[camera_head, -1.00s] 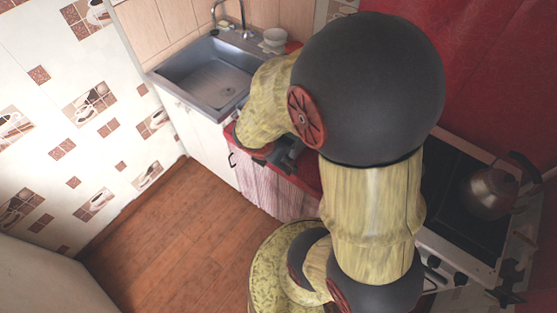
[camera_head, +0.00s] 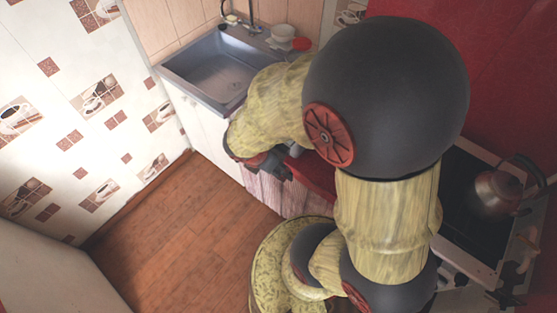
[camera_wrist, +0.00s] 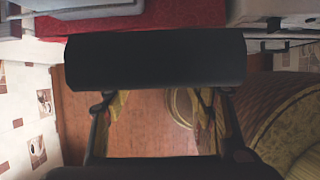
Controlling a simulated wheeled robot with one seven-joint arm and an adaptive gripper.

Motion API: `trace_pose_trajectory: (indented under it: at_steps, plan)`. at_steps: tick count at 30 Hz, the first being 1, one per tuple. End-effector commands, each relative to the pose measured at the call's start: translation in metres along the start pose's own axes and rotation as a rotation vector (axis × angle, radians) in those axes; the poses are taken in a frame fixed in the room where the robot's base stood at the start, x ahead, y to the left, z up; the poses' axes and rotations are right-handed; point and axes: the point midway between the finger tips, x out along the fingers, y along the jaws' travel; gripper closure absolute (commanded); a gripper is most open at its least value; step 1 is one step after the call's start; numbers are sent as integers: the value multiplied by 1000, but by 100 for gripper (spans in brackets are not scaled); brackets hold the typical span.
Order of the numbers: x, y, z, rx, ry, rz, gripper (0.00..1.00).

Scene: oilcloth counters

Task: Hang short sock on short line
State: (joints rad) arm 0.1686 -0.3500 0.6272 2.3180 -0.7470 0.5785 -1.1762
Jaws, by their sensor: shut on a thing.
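My gripper (camera_head: 272,166) is low in the head view, in front of the red-topped counter (camera_head: 318,172), with my arm above it. In the wrist view its two fingers (camera_wrist: 158,108) stand apart, and a smooth dark thing (camera_wrist: 155,60) spans their far ends. I cannot tell whether this dark thing is the short sock. I cannot make out the short line in either view. My arm hides much of the counter's middle in the head view.
A grey sink (camera_head: 215,68) lies at the back left, with white bowls (camera_head: 284,32) and a red dish (camera_head: 301,44) beside it. A kettle (camera_head: 497,190) stands on the dark stove (camera_head: 465,210) at right. Brown floor (camera_head: 180,235) is open at left.

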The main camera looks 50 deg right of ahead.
Motion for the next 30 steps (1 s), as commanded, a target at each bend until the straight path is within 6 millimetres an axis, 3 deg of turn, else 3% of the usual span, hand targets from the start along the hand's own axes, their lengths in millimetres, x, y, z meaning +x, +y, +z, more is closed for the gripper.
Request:
trace_pose_trajectory:
  at_steps: [15,30]
  plan:
    - [-18,1,-42,-2,1,2,71]
    - [-18,5,-47,24,0,-10,71]
